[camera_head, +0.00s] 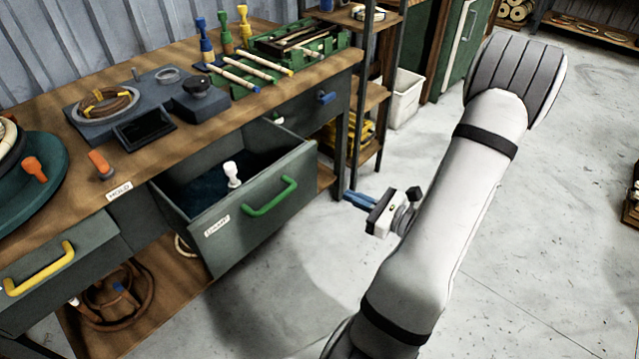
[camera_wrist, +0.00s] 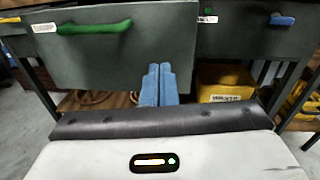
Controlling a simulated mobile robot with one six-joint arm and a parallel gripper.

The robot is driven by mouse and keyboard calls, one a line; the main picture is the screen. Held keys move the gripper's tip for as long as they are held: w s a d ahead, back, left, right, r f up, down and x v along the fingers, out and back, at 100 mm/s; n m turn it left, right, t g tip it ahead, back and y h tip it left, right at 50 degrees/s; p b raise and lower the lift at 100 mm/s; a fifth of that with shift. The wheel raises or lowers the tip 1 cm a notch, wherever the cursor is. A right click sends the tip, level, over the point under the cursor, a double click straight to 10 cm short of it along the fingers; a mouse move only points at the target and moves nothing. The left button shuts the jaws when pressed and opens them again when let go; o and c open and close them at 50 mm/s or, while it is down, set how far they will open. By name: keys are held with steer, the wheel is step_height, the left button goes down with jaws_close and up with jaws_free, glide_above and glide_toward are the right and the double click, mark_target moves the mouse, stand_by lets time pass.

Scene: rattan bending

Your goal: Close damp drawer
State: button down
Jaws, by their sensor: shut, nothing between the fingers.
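The damp drawer (camera_head: 255,205) is pulled out from the workbench, with a green handle (camera_head: 270,197) and a small label on its front. A white knobbed object (camera_head: 232,174) stands inside it on a dark lining. The drawer front also shows in the wrist view (camera_wrist: 150,50), with its green handle at the left (camera_wrist: 94,27). My gripper (camera_head: 352,197) has blue fingers, shut and empty, to the right of the drawer front and apart from the handle. In the wrist view the closed fingers (camera_wrist: 158,82) appear in front of the drawer's lower right part; I cannot tell if they touch it.
The workbench (camera_head: 140,165) carries a dark fixture, green tool trays and colored-handled tools. A yellow-handled drawer (camera_head: 40,268) is at the left. A shelf rack (camera_head: 368,100) stands just right of the bench. The grey floor (camera_head: 290,310) in front is clear.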

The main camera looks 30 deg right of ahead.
mark_target(312, 168)
steer(key=w, duration=0.4)
steer(key=w+a+f+m+t+h+b, duration=0.1)
steer(key=w, duration=0.3)
steer(key=w+a+m+b, duration=0.1)
steer(key=w, duration=0.3)
steer(key=shift+w+a+f+h, duration=0.15)
steer(key=shift+w+f+h, duration=0.2)
steer(key=shift+h, duration=0.05)
